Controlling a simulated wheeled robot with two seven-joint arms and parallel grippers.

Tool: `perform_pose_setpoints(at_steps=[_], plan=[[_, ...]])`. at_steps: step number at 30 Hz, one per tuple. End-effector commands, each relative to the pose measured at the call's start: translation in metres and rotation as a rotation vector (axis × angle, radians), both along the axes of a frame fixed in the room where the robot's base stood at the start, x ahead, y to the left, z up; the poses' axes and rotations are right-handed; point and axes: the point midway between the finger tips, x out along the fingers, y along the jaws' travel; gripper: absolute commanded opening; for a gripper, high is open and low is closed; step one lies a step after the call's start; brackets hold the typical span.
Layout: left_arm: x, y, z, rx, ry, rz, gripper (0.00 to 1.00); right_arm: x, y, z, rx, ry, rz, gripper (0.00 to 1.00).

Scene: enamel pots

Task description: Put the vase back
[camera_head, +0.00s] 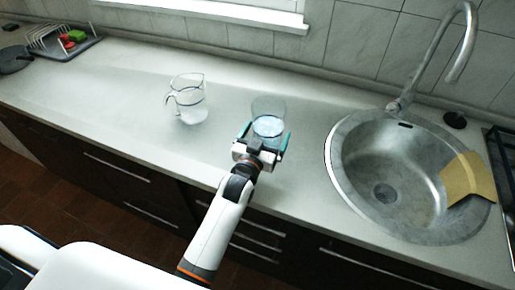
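No plain vase shows. A clear glass tumbler (268,108) with bluish contents is on the counter, just beyond my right gripper (266,138). The gripper's two teal-edged fingers are spread wide, one at either side of the tumbler's lower part. I cannot tell whether they touch the glass. A clear glass jug (190,100) with a handle on its left stands upright on the counter, left of the gripper and apart from it. My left gripper is not in view.
A metal sink (342,160) with a tall tap (462,55) and a yellow cloth (468,178) lies to the right. A dish rack (48,38) and a dark pan (14,60) are at the far left. The counter between jug and rack is clear.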

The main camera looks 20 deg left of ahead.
Motion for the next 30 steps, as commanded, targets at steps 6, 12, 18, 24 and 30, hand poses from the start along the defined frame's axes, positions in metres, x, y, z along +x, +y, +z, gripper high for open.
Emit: perform_pose_setpoints(at_steps=[6, 12, 18, 24, 30], plan=[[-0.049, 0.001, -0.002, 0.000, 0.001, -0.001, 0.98, 0.000, 0.000, -0.007, 0.000, 0.000, 0.000, 0.00], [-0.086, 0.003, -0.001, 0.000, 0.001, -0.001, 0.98, 0.000, 0.000, -0.011, 0.000, 0.000, 0.000, 0.00], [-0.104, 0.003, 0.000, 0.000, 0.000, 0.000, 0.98, 0.000, 0.000, -0.013, 0.000, -0.001, 0.000, 0.00], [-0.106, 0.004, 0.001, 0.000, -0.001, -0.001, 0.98, 0.000, -0.001, -0.013, -0.001, 0.000, 0.001, 0.00], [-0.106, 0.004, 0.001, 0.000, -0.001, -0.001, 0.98, 0.000, -0.002, -0.012, -0.003, -0.001, 0.001, 0.00]])
